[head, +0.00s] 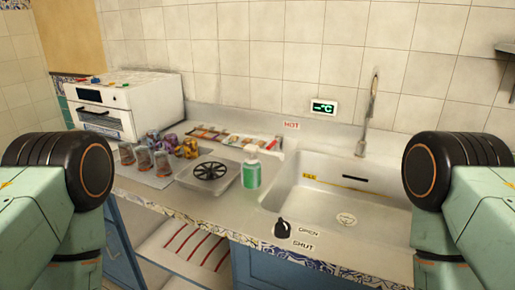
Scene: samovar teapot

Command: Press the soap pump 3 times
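The soap bottle (251,172), filled with green liquid, stands upright on the counter between the drain rack and the sink. Its white pump top (251,151) faces up and nothing touches it. Only the upper parts of my two arms show, at the left and right edges of the head view. Neither gripper is in view.
The sink (343,193) with a tall faucet (369,115) lies right of the bottle. A black knob (282,228) sits at the front edge by OPEN and SHUT labels. Left are a round black grate (210,171), several glasses (144,159) and a white oven (125,103).

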